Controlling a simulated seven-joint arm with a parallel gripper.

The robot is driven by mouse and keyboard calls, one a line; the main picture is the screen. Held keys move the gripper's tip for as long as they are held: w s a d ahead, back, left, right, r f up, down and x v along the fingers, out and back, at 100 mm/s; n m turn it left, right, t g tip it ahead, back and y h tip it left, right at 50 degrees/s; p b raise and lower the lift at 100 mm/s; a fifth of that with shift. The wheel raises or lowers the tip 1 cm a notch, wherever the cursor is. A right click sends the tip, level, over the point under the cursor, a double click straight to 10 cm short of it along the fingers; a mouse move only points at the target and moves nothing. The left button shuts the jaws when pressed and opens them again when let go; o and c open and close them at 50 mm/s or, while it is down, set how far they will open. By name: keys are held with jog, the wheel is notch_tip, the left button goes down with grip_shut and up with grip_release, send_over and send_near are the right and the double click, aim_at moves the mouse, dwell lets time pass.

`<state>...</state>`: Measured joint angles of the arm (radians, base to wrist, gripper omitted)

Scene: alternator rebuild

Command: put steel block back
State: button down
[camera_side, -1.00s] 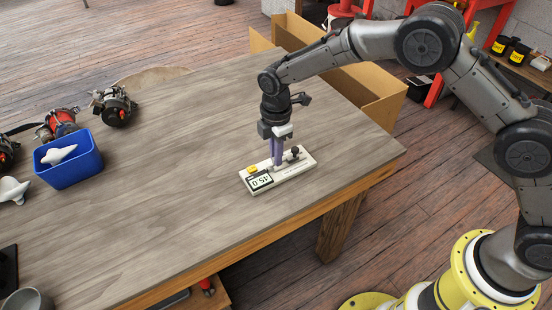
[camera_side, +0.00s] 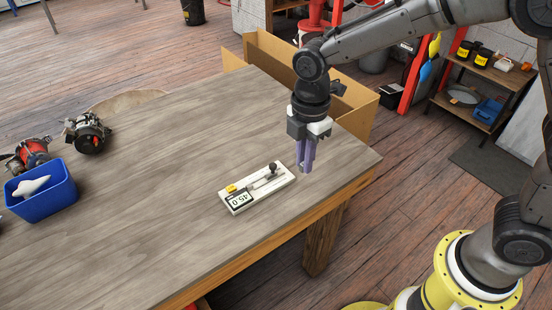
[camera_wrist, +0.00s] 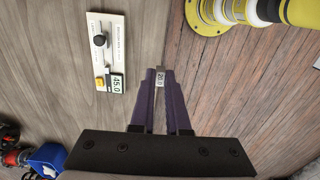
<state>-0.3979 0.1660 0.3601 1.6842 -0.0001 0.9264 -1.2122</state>
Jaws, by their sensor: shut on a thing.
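The steel block (camera_wrist: 160,79) is a small grey block marked "20.0", gripped between my fingertips in the wrist view. My gripper (camera_side: 305,168) has purple fingers pointing down, shut on the block; it is above the table near its right edge. In the side view the block is too small or hidden to make out. The wrist view also shows the gripper (camera_wrist: 160,85). A white gauge fixture (camera_side: 256,187) reading "45.0", with a yellow button and a dark knob, lies on the table to the left of my gripper. It also shows in the wrist view (camera_wrist: 106,50).
A blue bin (camera_side: 42,192) with a white piece stands at the left of the wooden table (camera_side: 165,150), near alternators (camera_side: 88,136). An open cardboard box (camera_side: 350,95) stands behind the table's right end. Bare tabletop lies between fixture and bin.

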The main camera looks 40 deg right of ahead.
jog(key=w, duration=0.7)
send_over(246, 158)
jog(key=s, duration=0.1)
notch_tip(246, 158, down, 10)
jog(key=shift+s+d+f, duration=0.15)
jog(key=shift+f, duration=0.1)
jog(key=shift+w+f, duration=0.6)
jog(key=shift+f, duration=1.65)
jog(key=shift+f, duration=0.1)
jog(key=c, duration=0.9)
grip_release()
